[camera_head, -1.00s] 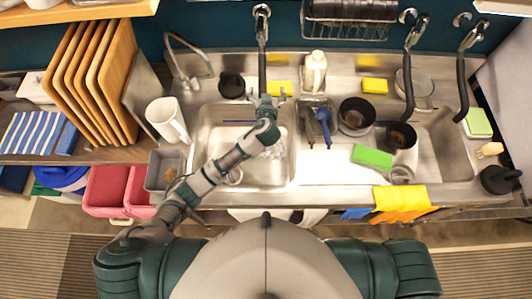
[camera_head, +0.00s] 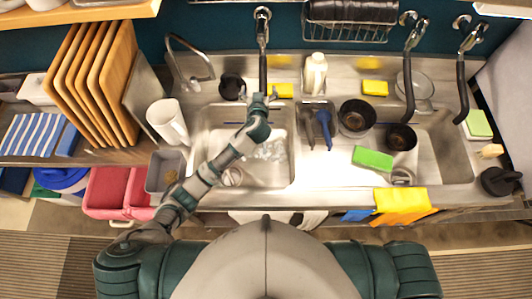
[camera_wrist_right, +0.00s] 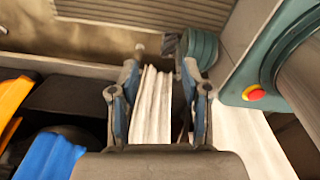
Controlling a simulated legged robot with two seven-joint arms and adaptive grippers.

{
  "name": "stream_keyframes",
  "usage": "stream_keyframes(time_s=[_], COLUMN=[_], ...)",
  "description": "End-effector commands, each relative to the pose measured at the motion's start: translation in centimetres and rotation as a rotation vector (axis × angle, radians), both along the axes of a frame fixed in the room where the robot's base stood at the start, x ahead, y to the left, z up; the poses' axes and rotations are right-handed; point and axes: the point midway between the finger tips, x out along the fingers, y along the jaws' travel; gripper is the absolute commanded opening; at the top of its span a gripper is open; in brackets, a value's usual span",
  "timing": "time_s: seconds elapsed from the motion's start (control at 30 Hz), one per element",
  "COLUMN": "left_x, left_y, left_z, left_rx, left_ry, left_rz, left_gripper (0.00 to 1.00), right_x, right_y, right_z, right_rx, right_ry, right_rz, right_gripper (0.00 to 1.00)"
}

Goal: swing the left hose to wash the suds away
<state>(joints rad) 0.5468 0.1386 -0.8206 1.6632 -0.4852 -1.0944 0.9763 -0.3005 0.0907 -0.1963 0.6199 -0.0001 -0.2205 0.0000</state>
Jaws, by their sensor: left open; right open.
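The left hose (camera_head: 262,62) is black and hangs from a wall tap at the back of the left sink basin (camera_head: 213,120). My left gripper (camera_head: 260,101) is open at the hose's lower end; I cannot tell whether it touches the hose. Whitish suds (camera_head: 270,150) lie in the basin, to the right of my left forearm, which hides part of the basin. My right gripper (camera_wrist_right: 158,92) is open in the right wrist view, with a folded white cloth (camera_wrist_right: 152,110) showing between its fingers. The head view does not show the right gripper.
A white jug (camera_head: 168,122) and a grey bin (camera_head: 165,170) stand left of the basin. A brush holder (camera_head: 315,120), dark pans (camera_head: 357,117) and a green sponge (camera_head: 373,158) are to the right. A white bottle (camera_head: 315,72) stands behind.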

Motion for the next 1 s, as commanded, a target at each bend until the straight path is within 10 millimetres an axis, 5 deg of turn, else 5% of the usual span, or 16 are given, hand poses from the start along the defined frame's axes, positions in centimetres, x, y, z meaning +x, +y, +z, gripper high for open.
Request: stream_keyframes(time_s=[0.53,1.0], left_x=[0.6,0.7], left_y=[3.5,4.0], left_z=[0.0,0.0], left_rx=[0.003,0.002], left_ry=[0.0,0.0], left_rz=[0.001,0.002], left_gripper=[1.0,1.0], right_x=[0.1,0.1], right_y=[2.2,0.2], right_z=[0.9,0.9], right_rx=[0.026,0.002], right_ry=[-0.002,-0.002], right_rz=[0.0,0.001], right_gripper=[0.47,0.47])
